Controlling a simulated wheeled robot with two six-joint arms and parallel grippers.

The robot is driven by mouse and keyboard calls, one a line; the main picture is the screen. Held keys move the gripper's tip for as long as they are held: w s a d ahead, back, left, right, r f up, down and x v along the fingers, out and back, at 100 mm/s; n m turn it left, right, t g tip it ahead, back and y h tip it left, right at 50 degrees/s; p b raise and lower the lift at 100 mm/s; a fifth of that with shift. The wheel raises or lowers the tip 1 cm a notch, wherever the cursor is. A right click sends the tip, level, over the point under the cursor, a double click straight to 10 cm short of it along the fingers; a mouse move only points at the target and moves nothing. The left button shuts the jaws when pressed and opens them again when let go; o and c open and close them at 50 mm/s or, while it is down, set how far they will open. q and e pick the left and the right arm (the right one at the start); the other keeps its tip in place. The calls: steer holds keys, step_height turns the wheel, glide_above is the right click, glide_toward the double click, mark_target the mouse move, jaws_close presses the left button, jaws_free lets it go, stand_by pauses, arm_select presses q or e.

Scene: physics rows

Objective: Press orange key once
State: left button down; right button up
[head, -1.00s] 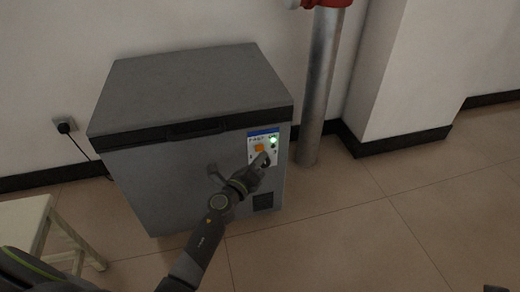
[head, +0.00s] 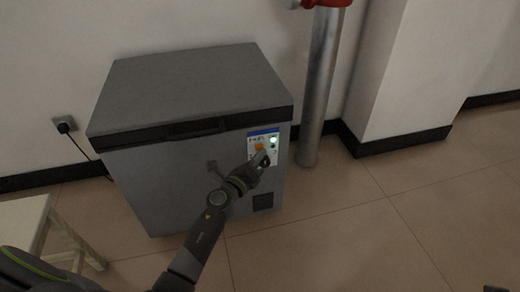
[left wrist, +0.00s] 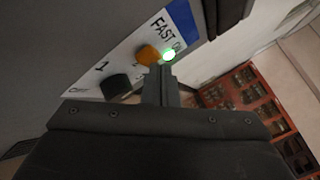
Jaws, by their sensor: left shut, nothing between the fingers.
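The orange key (head: 259,147) sits on the white control panel at the front right of a grey chest freezer (head: 190,90). It also shows in the left wrist view (left wrist: 148,55), beside a lit green lamp (left wrist: 169,56) and a dark knob (left wrist: 115,87). My left gripper (head: 264,158) is shut and empty, its tip just below and right of the key in the head view. In the left wrist view its fingertips (left wrist: 160,72) are close to the key's lower right side. I cannot tell whether they touch it. My right gripper is not in view.
A metal pipe (head: 321,85) stands right of the freezer by a wall corner. A pale stool (head: 30,225) is at the lower left. A plug and cord (head: 64,125) are on the wall at left.

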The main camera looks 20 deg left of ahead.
arm_select(q)
steer(key=shift+w, duration=0.1)
stand_by(0.5)
steer(key=shift+s+d, duration=0.4)
steer(key=shift+s, duration=0.3)
steer(key=shift+p, duration=0.3)
steer(key=s+d, duration=0.1)
steer(key=s, duration=0.1)
steer(key=s+d+p, duration=0.1)
steer(key=s, duration=0.1)
steer(key=shift+d, duration=0.4)
